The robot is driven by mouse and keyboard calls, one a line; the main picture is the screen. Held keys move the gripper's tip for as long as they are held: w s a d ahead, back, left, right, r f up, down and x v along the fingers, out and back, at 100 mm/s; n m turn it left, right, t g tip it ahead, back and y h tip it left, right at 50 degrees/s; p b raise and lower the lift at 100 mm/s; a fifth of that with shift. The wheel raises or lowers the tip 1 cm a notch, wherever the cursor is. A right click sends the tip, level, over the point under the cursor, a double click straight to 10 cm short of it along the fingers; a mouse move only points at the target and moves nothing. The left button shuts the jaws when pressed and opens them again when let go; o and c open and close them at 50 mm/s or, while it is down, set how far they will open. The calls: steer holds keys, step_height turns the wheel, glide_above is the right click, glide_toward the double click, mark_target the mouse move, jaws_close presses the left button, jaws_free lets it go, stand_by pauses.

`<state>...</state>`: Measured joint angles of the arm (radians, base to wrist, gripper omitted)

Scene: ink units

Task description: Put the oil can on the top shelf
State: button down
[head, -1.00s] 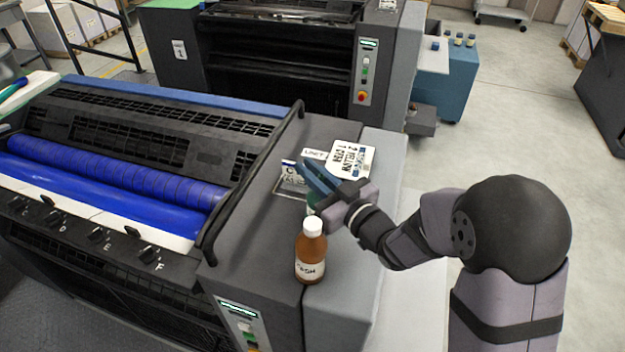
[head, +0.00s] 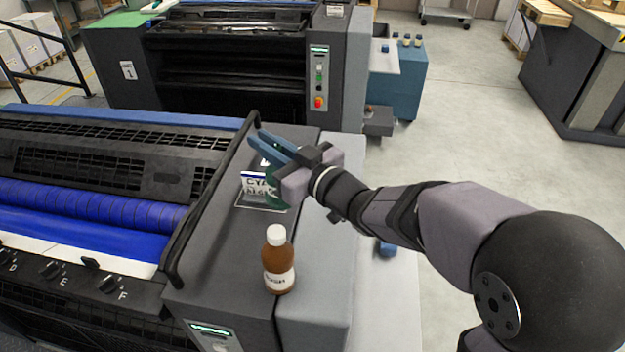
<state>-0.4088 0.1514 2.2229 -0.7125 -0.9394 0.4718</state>
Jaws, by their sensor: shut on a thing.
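My gripper (head: 257,139), with long blue fingers, hangs above the grey end top of the near press. The fingers are close together and point to the upper left. A green thing (head: 277,188) shows just below the gripper, against its underside. It is mostly hidden, and I cannot make out its full shape; it may be the oil can. A white-and-blue label reading CYAN (head: 255,184) stands beside it. I cannot make out a top shelf in this view.
A brown bottle (head: 278,268) with a white cap stands upright on the press top, nearer than my gripper. A black rail (head: 205,205) runs along the left of the top. A blue thing (head: 387,248) sits below my arm. Another press (head: 235,60) stands behind.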

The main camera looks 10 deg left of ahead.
steer(key=shift+r, duration=0.2)
steer(key=w+d+r+g+b, duration=0.1)
steer(key=w+d+r+b, duration=0.1)
steer(key=d+r+b, duration=0.8)
steer(key=s+d+f+n+g+y+b, duration=0.1)
steer(key=s+d+f+b, duration=0.25)
steer(key=d, duration=0.45)
steer(key=s+d+f+n+g+y+b, duration=0.1)
steer(key=s+d+f+b, duration=0.15)
steer(key=s+d, duration=0.45)
step_height(320, 180, down, 36)
steer(key=w+d, duration=0.1)
steer(key=shift+w+d+f+b, duration=0.2)
steer(key=shift+w+d+b, duration=0.15)
steer(key=shift+w+b, duration=0.1)
stand_by(0.3)
steer(key=shift+f, duration=0.2)
